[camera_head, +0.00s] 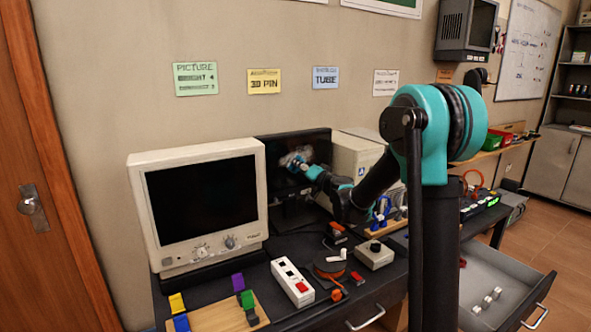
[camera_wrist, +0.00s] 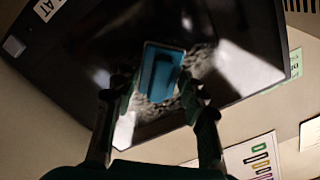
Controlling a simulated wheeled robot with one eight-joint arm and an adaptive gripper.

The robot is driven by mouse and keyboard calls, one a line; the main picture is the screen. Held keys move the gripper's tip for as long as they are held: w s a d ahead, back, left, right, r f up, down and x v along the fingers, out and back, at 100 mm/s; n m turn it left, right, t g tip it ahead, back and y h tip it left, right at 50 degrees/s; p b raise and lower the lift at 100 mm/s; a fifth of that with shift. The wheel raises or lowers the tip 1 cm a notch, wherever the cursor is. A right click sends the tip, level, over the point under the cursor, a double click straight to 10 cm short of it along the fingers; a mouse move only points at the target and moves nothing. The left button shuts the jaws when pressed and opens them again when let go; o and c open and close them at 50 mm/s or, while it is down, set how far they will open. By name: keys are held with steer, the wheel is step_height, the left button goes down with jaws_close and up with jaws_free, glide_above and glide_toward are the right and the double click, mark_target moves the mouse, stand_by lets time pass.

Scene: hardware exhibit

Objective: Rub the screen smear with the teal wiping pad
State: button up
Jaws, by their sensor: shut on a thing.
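The teal wiping pad (camera_wrist: 160,70) is between the fingers of my gripper (camera_wrist: 155,92), which is shut on it. In the wrist view the pad lies over the grey, speckled smear (camera_wrist: 200,60) on a dark flat screen (camera_wrist: 90,45). The smear shows around the pad's sides and below it. I cannot tell for sure whether the pad touches the glass. In the head view my gripper (camera_head: 301,165) is at the dark screen (camera_head: 315,145), with the pale smear (camera_head: 292,157) beside it. The pad is not clearly seen there.
A beige CRT monitor (camera_head: 200,205) stands left of the dark screen, and a beige case (camera_head: 355,155) stands close on its right. A power strip (camera_head: 292,282), a cable reel (camera_head: 330,267) and a wooden block board (camera_head: 220,315) lie in front. An open drawer (camera_head: 500,280) juts out at right.

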mark_target(302, 159)
steer(key=shift+w+d, duration=0.8)
steer(key=shift+d, duration=0.35)
steer(key=shift+w+d, duration=0.85)
steer(key=shift+d, duration=0.3)
steer(key=shift+w+d, duration=0.8)
steer(key=shift+d, duration=0.35)
steer(key=shift+r, duration=0.95)
steer(key=shift+s+a, duration=1.4)
steer(key=shift+a, duration=0.7)
steer(key=shift+s+a, duration=1.4)
steer(key=shift+a, duration=0.75)
steer(key=shift+s+a, duration=1.4)
steer(key=shift+a, duration=0.7)
steer(key=shift+s+r, duration=0.1)
steer(key=shift+r, duration=0.8)
steer(key=shift+w+d, duration=0.8)
steer(key=shift+d, duration=0.3)
steer(key=shift+w+d, duration=0.75)
steer(key=shift+d, duration=0.3)
steer(key=shift+w+d, duration=0.8)
steer(key=shift+d, duration=0.3)
steer(key=shift+c, duration=0.5)
steer(key=shift+w+d, duration=0.65)
steer(key=shift+d, duration=0.4)
steer(key=shift+w+d, duration=0.65)
steer(key=shift+d, duration=0.4)
steer(key=shift+w+d, duration=0.65)
steer(key=shift+d, duration=0.4)
